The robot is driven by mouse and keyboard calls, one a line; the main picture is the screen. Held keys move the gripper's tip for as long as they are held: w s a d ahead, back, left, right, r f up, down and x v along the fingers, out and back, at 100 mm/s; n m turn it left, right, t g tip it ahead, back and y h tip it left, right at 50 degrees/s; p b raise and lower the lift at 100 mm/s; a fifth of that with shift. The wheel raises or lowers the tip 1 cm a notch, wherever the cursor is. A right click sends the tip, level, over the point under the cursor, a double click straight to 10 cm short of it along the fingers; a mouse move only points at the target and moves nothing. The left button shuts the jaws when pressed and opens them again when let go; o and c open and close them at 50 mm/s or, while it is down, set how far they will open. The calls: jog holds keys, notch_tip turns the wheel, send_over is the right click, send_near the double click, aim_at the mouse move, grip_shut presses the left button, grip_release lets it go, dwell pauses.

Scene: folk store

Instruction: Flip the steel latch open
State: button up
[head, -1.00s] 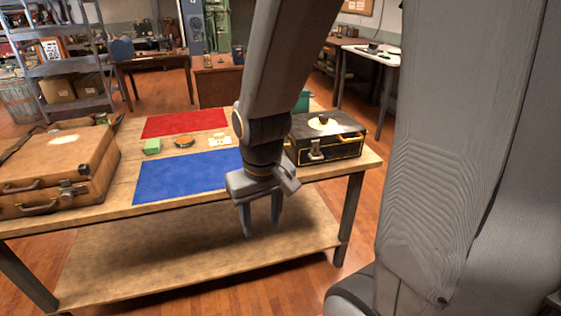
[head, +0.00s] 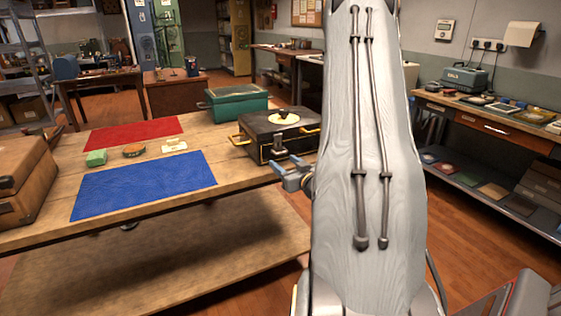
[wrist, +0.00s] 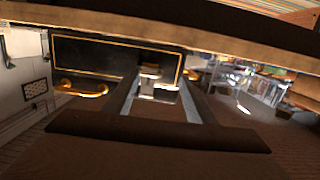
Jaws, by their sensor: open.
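The steel latch (head: 278,149) is on the front face of a black case (head: 246,146) with gold trim, near the table's front edge. In the wrist view the latch (wrist: 150,72) shows bright metal against the case's dark front (wrist: 95,58), and appears between my finger outlines. My gripper (head: 279,173) is open, just in front of and a little below the latch in the head view. Its two fingers (wrist: 159,84) point toward the case front. I cannot tell whether they touch the latch.
Gold handles (wrist: 82,88) flank the latch. A green box (head: 236,103) stands behind the case. A blue mat (head: 145,185), a red mat (head: 130,132) and small items lie to its left. A brown suitcase (head: 25,180) is at far left. The space before the table is open.

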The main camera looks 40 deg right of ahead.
aim_at(283, 153)
jog(key=shift+t, duration=0.6)
jog(key=w+d, duration=0.1)
jog(key=w, duration=0.1)
jog(key=w+d, duration=0.1)
jog(key=w, duration=0.1)
jog(key=w+d, duration=0.2)
jog(key=shift+r+p, duration=0.1)
jog(key=shift+p, duration=0.2)
jog(key=shift+a, duration=0.1)
jog(key=c, duration=1.2)
